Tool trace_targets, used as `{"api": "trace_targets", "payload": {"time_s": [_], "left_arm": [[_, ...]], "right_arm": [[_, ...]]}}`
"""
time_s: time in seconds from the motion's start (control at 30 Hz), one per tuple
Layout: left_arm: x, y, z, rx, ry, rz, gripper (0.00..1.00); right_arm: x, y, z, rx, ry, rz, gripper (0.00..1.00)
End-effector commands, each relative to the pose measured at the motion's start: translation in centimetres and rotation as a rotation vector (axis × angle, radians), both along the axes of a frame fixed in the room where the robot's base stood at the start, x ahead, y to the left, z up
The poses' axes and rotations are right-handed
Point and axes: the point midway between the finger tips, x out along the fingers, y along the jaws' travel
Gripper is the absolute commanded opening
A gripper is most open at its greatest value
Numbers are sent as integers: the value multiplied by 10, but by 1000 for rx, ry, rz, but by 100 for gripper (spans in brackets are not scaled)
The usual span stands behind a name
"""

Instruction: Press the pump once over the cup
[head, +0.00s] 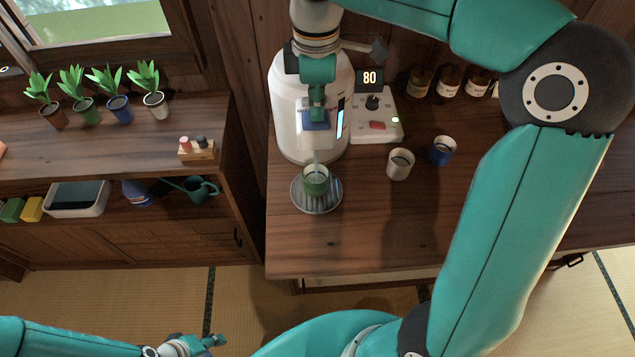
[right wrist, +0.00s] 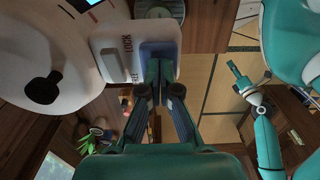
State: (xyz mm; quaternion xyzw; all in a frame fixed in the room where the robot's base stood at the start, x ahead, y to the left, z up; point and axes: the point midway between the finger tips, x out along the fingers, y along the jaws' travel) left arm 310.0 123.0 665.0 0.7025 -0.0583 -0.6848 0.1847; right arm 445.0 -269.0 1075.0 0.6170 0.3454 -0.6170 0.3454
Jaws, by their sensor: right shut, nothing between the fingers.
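The white pump dispenser (head: 290,95) stands upright at the left of the wooden counter. Its blue push plate (head: 313,126) also shows in the right wrist view (right wrist: 160,50), beside a LOCK/FREE slider (right wrist: 112,64). My right gripper (head: 317,112) is shut and empty, its tips at the blue plate and seemingly touching it. A green cup (head: 316,187) stands upright on a round metal drip tray (head: 316,206) below the spout. A thin pale line runs down toward the cup; I cannot tell if it is spout or water. My left gripper (head: 207,342) is low at the left, away from the counter.
A scale-like white device (head: 372,128) reading 80 stands right of the dispenser. A white cup (head: 400,164) and a blue cup (head: 442,150) stand further right, with brown bottles (head: 448,80) behind. Potted plants (head: 122,107) line the left shelf. The counter's front is clear.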

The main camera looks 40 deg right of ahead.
Motion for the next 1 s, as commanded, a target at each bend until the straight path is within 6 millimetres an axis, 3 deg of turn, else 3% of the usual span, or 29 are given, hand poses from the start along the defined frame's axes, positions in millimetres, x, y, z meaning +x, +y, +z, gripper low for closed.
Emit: {"api": "trace_targets", "payload": {"time_s": [0.33,0.57,1.0], "left_arm": [[0,0,-9,0,0,0,40],[0,0,-7,0,0,0,40],[0,0,16,0,0,0,40]], "right_arm": [[0,0,-13,0,4,0,0],[0,0,-11,0,4,1,0],[0,0,10,0,4,1,0]]}}
